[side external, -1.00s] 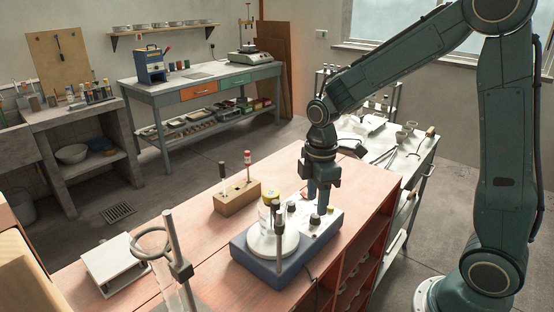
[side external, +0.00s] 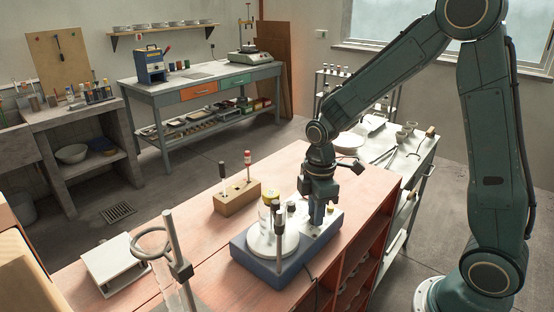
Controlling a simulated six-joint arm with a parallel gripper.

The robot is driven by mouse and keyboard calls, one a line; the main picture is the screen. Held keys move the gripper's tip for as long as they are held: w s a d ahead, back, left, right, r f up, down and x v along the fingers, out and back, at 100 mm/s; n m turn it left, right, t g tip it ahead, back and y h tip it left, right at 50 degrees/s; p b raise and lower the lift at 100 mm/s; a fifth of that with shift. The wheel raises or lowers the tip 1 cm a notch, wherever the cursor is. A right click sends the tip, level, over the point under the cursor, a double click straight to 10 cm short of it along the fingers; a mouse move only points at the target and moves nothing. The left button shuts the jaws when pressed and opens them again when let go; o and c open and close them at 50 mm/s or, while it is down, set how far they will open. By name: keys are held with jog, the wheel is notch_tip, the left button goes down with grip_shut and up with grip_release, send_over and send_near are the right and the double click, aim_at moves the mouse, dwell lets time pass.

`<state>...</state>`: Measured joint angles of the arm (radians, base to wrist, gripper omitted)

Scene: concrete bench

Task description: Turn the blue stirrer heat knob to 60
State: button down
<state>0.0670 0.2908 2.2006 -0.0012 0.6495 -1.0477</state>
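The blue stirrer (side external: 262,262) sits on the reddish bench top, with a round pale plate (side external: 262,246) on its left part and a light control panel on its right part. A glass vessel with a yellow cap (side external: 270,196) stands on the plate, partly behind a dark clamp and rod. My gripper (side external: 317,222) points down over the panel, its fingers low at the panel's dark knobs. The fingers hide the knob under them, and I cannot tell which knob it is, its setting, or whether the fingers touch it.
A wooden block with two upright tools (side external: 237,198) stands behind the stirrer. A ring stand (side external: 175,255) rises at the front left, near a white balance-like device (side external: 114,265). A cable hangs from the stirrer's front right. The bench top between block and white device is clear.

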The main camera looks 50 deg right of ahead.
jog(key=shift+m, duration=0.3)
jog(key=m, duration=0.9)
dwell(0.4)
dwell(0.4)
jog(key=c, duration=1.2)
grip_release()
jog(key=shift+c, duration=0.2)
jog(key=shift+r, duration=0.1)
notch_tip(320, 180, up, 14)
jog(key=shift+f, duration=0.2)
